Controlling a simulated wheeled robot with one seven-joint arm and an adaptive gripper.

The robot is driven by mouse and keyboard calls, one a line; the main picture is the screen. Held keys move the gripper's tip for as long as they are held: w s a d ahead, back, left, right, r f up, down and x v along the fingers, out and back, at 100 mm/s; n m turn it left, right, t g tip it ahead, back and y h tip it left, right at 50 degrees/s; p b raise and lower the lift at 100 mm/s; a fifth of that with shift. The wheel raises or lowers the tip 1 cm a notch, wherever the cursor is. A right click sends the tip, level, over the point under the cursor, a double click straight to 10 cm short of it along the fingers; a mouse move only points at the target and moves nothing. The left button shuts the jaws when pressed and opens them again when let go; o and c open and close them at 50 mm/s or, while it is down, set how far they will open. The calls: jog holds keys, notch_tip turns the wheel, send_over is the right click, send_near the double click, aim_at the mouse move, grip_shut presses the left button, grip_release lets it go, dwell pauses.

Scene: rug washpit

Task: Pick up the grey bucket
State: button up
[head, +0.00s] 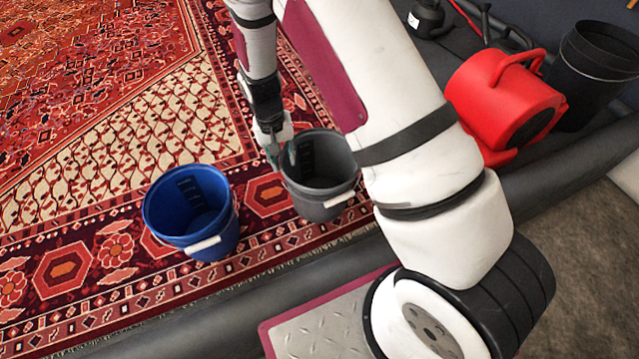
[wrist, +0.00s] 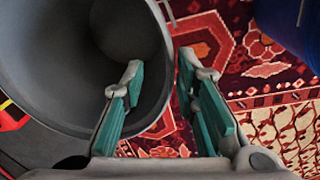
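The grey bucket (head: 322,197) stands upright on the red patterned rug, right of the blue bucket (head: 190,212). Its white handle grip hangs at the front. My gripper (head: 282,155) is at the left side of its rim, pointing down. In the wrist view the grey bucket (wrist: 50,62) fills the left side. There my gripper (wrist: 159,65) is open, with one teal-padded finger over or inside the bucket's mouth and the other outside. The rim passes between the fingers with gaps visible. The blue bucket (wrist: 290,25) shows at the upper right corner.
A red blower (head: 500,105) and a black bin (head: 592,75) stand at the right, beyond my arm. A dark padded pit edge (head: 190,325) runs along the front of the rug. The rug (head: 90,110) is clear at the left.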

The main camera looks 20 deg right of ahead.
jog(key=shift+f+b, duration=1.25)
jog(key=shift+f, duration=1.75)
jog(key=shift+r, duration=0.1)
jog(key=shift+c, duration=0.2)
grip_shut()
